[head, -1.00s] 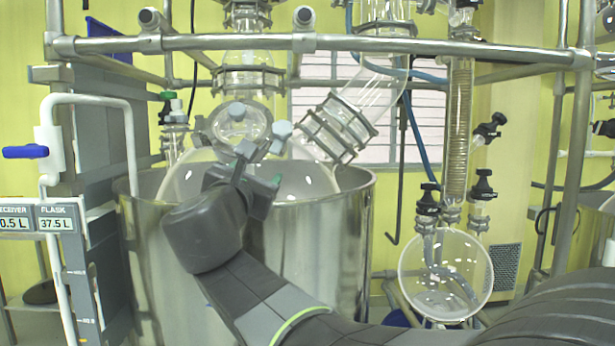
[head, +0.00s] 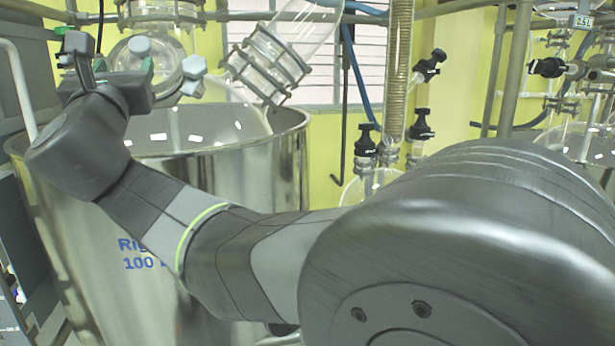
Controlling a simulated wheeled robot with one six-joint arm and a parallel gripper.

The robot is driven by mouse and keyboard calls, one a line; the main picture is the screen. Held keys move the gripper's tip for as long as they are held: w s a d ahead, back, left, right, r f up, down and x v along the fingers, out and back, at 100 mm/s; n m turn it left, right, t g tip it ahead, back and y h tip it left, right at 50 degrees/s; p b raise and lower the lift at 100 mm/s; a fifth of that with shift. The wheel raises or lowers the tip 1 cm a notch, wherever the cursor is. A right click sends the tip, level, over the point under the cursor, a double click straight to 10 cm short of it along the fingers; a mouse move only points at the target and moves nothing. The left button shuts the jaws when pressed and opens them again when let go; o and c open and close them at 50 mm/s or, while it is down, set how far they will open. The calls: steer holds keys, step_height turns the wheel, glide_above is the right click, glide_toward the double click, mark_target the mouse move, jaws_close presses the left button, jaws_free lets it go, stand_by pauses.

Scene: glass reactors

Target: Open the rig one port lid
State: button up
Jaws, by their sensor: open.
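The rig one port lid (head: 165,58) is a round glass cover on the angled port at the upper left. Grey clamp knobs (head: 194,67) sit at its rim. It looks closed, but my gripper hides part of its lower left. My gripper (head: 113,66) is open, just in front of the port and at its lower left. One finger stands up left of the port and the other overlaps the rim near a knob. I cannot tell whether it touches the lid or a knob. Nothing shows between the fingers.
The large steel vessel (head: 245,175) with blue lettering stands below the port, around a clear glass flask (head: 215,122). A clamped glass pipe (head: 268,62) rises right of the port. A metal rail (head: 450,8) crosses above. Glass parts with black valves (head: 421,124) stand to the right.

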mark_target(138, 46)
steer(key=p+x, duration=0.1)
steer(key=x, duration=1)
steer(key=shift+w+a+f+p, duration=0.1)
steer(key=shift+w+p, duration=0.1)
steer(key=shift+p, duration=0.2)
